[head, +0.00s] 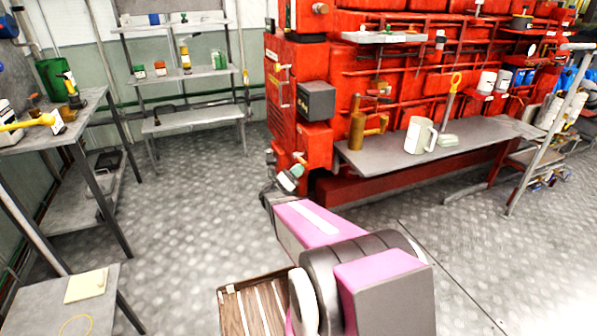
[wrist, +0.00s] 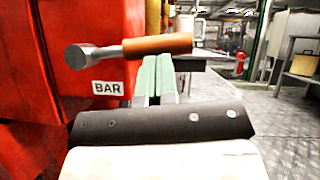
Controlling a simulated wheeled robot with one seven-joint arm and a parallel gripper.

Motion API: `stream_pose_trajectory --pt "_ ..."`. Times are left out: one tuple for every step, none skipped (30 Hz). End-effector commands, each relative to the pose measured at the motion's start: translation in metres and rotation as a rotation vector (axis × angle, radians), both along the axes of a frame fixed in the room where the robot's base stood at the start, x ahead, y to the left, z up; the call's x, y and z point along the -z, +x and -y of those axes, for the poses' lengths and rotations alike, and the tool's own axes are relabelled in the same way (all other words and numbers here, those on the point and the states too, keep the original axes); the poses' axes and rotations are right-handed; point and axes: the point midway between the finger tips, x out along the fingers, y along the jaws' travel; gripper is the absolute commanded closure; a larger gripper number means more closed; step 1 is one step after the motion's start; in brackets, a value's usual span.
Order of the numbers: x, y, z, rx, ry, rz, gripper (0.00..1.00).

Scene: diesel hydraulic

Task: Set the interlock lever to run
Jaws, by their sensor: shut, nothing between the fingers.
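A lever (wrist: 155,46) with a grey metal arm and an orange-brown grip juts sideways from the red machine in the wrist view. It lies about level, pointing right. A white label reading BAR (wrist: 107,88) is on the red face below its pivot. My gripper (wrist: 157,78) has two pale green fingers pressed together and empty. Their tips are just below the grip in the picture; I cannot tell whether they touch it. In the head view my gripper (head: 290,178) is at the red machine's near corner, small and partly hidden by my arm. No run marking is readable.
The red machine (head: 300,90) fills the back, with a grey box (head: 316,101) on its corner. A grey bench (head: 375,165) with a white mug (head: 420,136) stands right of my gripper. Tables and shelves stand left. Open metal floor (head: 195,190) lies between.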

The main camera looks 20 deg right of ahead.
Motion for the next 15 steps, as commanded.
stream_pose_trajectory --pt "-0.002 -0.001 0.000 -0.001 -0.001 -0.006 1.00" --pt "-0.002 -0.001 0.000 0.000 -0.001 -0.012 1.00" --pt "-0.003 -0.001 0.000 0.000 -0.002 -0.022 1.00" --pt "-0.004 -0.001 0.000 0.000 -0.002 -0.030 1.00" --pt "-0.005 -0.002 0.000 -0.001 -0.002 -0.039 1.00" --pt "-0.006 -0.002 0.000 -0.001 -0.003 -0.052 1.00" --pt "-0.007 -0.003 0.000 -0.001 -0.003 -0.065 1.00" --pt "-0.009 -0.003 0.000 -0.001 -0.004 -0.078 1.00" --pt "-0.011 -0.003 0.000 -0.001 -0.004 -0.101 1.00" --pt "-0.013 -0.004 0.000 -0.001 -0.005 -0.118 1.00" --pt "-0.015 -0.004 0.000 0.000 -0.006 -0.138 1.00" --pt "-0.018 -0.004 0.000 -0.002 -0.006 -0.167 1.00" --pt "-0.020 -0.005 0.000 -0.001 -0.007 -0.192 1.00" --pt "-0.023 -0.005 0.000 -0.001 -0.008 -0.218 1.00" --pt "-0.026 -0.005 0.000 -0.001 -0.010 -0.256 1.00"
